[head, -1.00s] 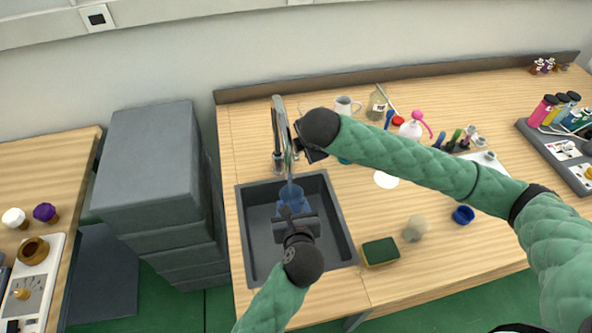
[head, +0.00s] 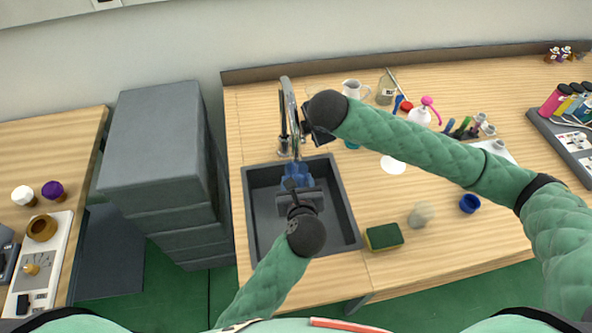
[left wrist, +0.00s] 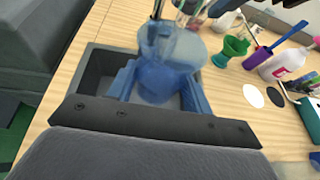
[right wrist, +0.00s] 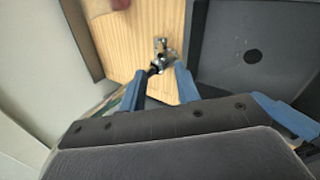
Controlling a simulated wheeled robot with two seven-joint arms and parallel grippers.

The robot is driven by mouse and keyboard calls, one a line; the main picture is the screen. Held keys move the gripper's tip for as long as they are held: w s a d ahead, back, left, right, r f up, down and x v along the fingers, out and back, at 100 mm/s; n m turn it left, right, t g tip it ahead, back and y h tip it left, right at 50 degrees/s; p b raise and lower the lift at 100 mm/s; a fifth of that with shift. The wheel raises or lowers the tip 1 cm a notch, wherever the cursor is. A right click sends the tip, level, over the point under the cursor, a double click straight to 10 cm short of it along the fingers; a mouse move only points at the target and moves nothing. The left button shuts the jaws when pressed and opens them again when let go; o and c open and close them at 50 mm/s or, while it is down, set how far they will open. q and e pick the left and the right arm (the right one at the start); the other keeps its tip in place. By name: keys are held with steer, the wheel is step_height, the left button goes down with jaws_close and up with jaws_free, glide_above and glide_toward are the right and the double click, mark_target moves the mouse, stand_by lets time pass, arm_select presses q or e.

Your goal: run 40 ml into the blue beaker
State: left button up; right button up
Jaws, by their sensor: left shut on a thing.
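The blue beaker (head: 297,172) is translucent and stands out over the sink (head: 344,205), close below the tap (head: 290,105). My left gripper (head: 297,185) is shut on it; the left wrist view shows the beaker (left wrist: 166,70) upright between the two blue fingers. Its graduations and any liquid level cannot be read. My right gripper (head: 318,135) is beside the tap on its right. In the right wrist view its fingers (right wrist: 162,82) are apart, with wood visible between them, and a chrome fitting with a dark stem (right wrist: 160,58) lies just beyond the fingertips. I cannot make out a water stream.
A green-topped sponge (head: 383,237) lies right of the sink. A blue cap (head: 469,203), a white disc (head: 393,163), a white jug (head: 355,89) and a pink-topped bottle (head: 420,115) stand further right. A grey cabinet (head: 155,150) is at the left.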

steer(key=shift+f, duration=0.1)
steer(key=c, duration=0.6)
steer(key=shift+s+d+f+n+t, duration=0.35)
steer(key=shift+f+n, duration=0.1)
steer(key=shift+n, duration=0.35)
jaws_close()
steer(key=s+d+f+n+t+y, duration=0.1)
steer(key=s+d+n+t+y, duration=0.15)
steer(key=s+n, duration=0.4)
steer(key=s+d+f+n+t+y, duration=0.1)
steer(key=s+d+n+t, duration=0.2)
steer(key=n, duration=0.7)
arm_select(q)
steer(key=shift+s+d, duration=0.15)
steer(key=shift+s, duration=1.25)
steer(key=shift+s+d, duration=0.15)
steer(key=shift+s, duration=1.2)
arm_select(e)
steer(key=a+r+x, duration=0.1)
steer(key=x, duration=1.1)
steer(key=shift+w+a+r, duration=0.15)
steer(key=shift+a+r, duration=0.1)
steer(key=shift+r, duration=0.05)
